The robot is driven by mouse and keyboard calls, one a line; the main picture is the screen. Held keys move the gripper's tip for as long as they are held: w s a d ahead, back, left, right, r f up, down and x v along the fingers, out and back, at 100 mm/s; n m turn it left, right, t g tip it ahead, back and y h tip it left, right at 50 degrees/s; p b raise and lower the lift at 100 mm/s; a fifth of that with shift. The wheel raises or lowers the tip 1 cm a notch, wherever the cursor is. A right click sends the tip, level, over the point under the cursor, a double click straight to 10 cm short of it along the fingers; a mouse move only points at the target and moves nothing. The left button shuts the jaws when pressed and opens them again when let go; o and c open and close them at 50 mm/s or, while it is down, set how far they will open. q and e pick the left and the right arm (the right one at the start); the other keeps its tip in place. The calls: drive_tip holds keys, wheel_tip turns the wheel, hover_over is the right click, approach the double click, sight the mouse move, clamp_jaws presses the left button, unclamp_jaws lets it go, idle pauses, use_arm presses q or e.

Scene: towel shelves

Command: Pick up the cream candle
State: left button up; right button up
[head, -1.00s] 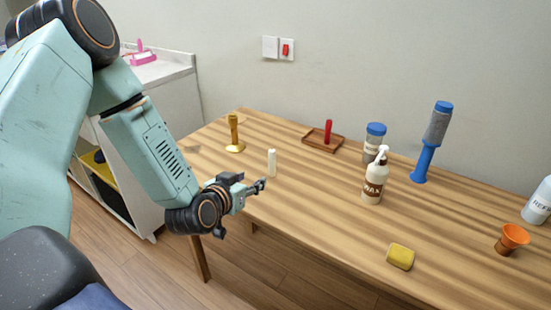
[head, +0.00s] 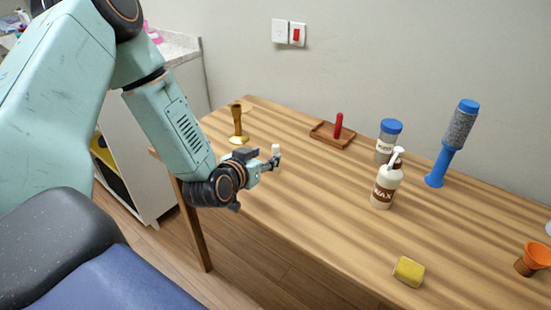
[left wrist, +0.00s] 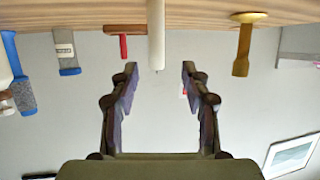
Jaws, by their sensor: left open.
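The cream candle (head: 276,150) stands upright near the table's left front edge, its lower part partly behind my left gripper (head: 271,164). In the left wrist view, which looks upside down, the candle (left wrist: 156,30) hangs from the top edge, and its wick end is near the level of the fingertips. My left gripper (left wrist: 172,66) is open there, and the candle lines up with the gap, closer to the picture's left finger. I cannot tell whether a finger touches it. My right gripper is not in view.
A gold holder (head: 238,125) stands behind the candle. A wooden tray (head: 322,133) with a red stick (head: 338,125) lies further back. A wax bottle (head: 384,188), a blue-lidded jar (head: 386,143), a blue-handled brush (head: 450,145), a yellow block (head: 409,271) and an orange funnel (head: 534,258) are to the right.

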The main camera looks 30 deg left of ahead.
sight(274, 150)
use_arm(q)
drive_tip(key=x, duration=0.1)
drive_tip(key=b+x, duration=0.1)
drive_tip(key=x, duration=0.3)
drive_tip(key=shift+w+d+r, duration=0.2)
drive_tip(key=shift+d, duration=0.1)
drive_tip(key=shift+w+a+b, duration=0.2)
drive_tip(key=shift+w+b, duration=0.1)
drive_tip(key=shift+w, duration=0.15)
drive_tip(key=shift+w+f, duration=0.1)
drive_tip(key=shift+w, duration=0.1)
drive_tip(key=c, duration=0.6)
drive_tip(key=shift+d, duration=0.1)
clamp_jaws()
